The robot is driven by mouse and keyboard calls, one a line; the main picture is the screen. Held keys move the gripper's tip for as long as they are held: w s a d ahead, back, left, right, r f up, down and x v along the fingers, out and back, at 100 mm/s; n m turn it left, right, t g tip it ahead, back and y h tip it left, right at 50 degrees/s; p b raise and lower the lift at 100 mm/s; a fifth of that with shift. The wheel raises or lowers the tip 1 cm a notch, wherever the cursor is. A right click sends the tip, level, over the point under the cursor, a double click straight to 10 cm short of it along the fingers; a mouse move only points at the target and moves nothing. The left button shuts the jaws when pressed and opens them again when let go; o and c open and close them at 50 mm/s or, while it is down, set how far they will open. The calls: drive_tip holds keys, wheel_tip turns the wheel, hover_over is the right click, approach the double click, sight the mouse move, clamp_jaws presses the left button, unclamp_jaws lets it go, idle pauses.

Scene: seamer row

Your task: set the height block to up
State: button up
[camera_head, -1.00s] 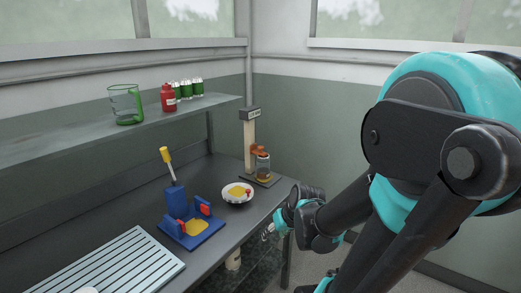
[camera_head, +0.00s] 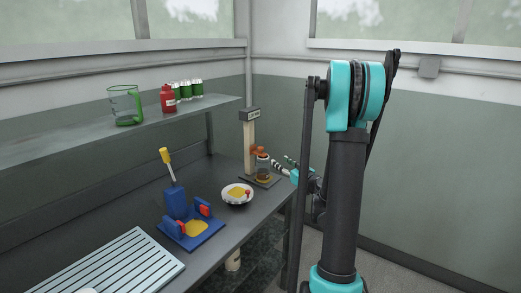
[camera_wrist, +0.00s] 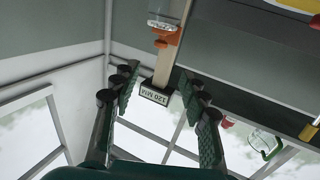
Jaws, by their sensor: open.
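A pale upright post (camera_head: 249,142) stands at the far right corner of the bench, with a dark label head on top. An orange block (camera_head: 258,150), which looks like the height block, sits on the post just above a glass jar (camera_head: 263,164). The wrist view is upside down and shows the post (camera_wrist: 166,66), the label (camera_wrist: 154,95), the orange block (camera_wrist: 165,40) and the jar (camera_wrist: 166,12). My gripper (camera_head: 283,163) is just right of the jar in the head view. In the wrist view its fingers (camera_wrist: 158,88) are spread and empty, with the post beyond them.
A white bowl (camera_head: 237,194) with yellow contents stands left of the post.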

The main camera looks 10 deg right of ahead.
sight(262, 149)
drive_tip(key=x, duration=1.7)
drive_tip(key=shift+a, duration=0.15)
clamp_jaws()
drive_tip(key=shift+r, duration=0.1)
